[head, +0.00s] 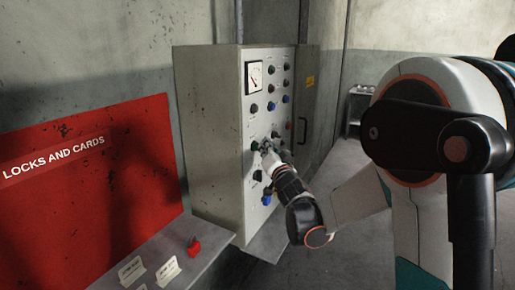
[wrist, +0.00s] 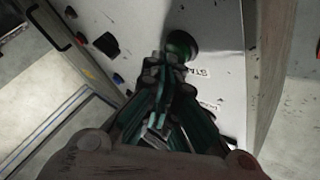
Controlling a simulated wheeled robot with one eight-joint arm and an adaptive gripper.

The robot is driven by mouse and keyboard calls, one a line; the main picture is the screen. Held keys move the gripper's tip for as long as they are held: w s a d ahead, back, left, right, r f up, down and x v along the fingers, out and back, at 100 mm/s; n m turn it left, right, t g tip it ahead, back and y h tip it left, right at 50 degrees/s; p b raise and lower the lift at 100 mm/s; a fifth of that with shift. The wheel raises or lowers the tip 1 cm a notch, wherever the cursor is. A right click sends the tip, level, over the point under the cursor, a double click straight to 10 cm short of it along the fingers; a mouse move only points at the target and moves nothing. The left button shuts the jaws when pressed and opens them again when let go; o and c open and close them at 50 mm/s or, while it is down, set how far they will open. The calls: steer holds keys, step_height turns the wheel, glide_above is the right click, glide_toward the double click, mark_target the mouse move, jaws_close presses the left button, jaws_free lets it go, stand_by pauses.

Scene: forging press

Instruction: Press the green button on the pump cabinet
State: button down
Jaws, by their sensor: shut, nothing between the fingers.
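The pump cabinet (head: 212,130) is a tall grey box with a panel of dark, blue and red knobs and a gauge. The green button (head: 255,145) is on the lower middle of its panel. In the wrist view the green button (wrist: 181,45) is a round dark green cap just beyond my fingertips. My gripper (head: 266,148) is at the panel, shut and empty. In the wrist view my gripper (wrist: 164,62) points at the panel, its tips just below and left of the button. I cannot tell whether they touch it.
A red board (head: 90,165) reading "LOCKS AND CARDS" hangs on the left wall. A grey bench below it holds a red lock (head: 194,246) and white cards (head: 167,270). A small table (head: 359,100) stands at the back. The floor right of the cabinet is clear.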

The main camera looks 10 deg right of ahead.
steer(key=shift+w+a, duration=0.15)
steer(key=shift+a, duration=0.05)
stand_by(0.5)
steer(key=shift+s+d, duration=0.55)
steer(key=shift+d, duration=0.1)
steer(key=shift+s+d, duration=1.7)
steer(key=shift+d, duration=0.2)
